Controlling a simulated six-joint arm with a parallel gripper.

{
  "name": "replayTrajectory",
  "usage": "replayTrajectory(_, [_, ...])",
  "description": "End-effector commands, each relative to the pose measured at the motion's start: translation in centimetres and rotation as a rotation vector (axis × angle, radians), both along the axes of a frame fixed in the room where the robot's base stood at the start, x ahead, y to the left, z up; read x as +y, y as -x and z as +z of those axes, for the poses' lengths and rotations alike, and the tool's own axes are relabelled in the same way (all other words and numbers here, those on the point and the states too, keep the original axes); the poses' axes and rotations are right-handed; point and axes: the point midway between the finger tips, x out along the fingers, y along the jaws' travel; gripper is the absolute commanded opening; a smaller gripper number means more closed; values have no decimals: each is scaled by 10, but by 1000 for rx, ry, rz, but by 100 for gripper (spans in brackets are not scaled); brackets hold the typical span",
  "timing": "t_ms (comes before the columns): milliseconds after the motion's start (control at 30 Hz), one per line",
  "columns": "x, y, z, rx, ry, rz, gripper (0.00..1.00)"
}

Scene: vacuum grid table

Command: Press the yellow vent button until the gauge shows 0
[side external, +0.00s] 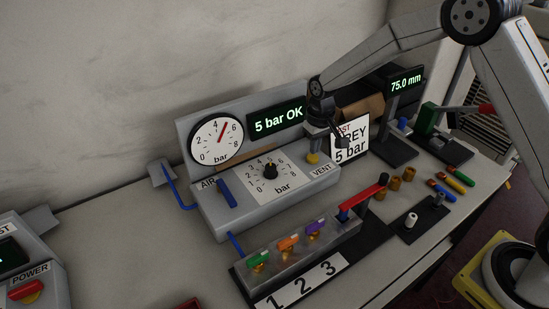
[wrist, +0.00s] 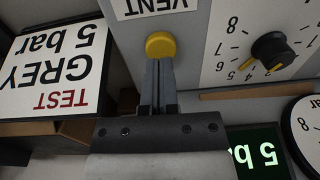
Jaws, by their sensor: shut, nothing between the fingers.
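The yellow vent button (side external: 312,158) sits on the grey panel beside the VENT label. It also shows in the wrist view (wrist: 161,44), just beyond my fingertips. My gripper (side external: 316,147) is shut and empty, pointing down at the button. The fingertips overlap the button's edge in the wrist view (wrist: 158,64); I cannot tell whether they touch it. The round gauge (side external: 208,150) has a red needle between 4 and 6. The green display (side external: 278,118) reads "5 bar OK".
A regulator knob (side external: 270,171) and a blue AIR lever (side external: 226,193) are on the same panel. A sign reading GREY 5 bar (side external: 352,143) stands close to the right of my gripper. Coloured valves (side external: 288,243) line the front.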

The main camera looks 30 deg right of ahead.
Motion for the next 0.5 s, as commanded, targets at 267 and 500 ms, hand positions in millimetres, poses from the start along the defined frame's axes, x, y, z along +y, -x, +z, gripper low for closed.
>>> replayTrajectory(267, [0,-1,-16,-1,0,0,0])
replayTrajectory(500, [0,-1,-16,-2,0,0,0])
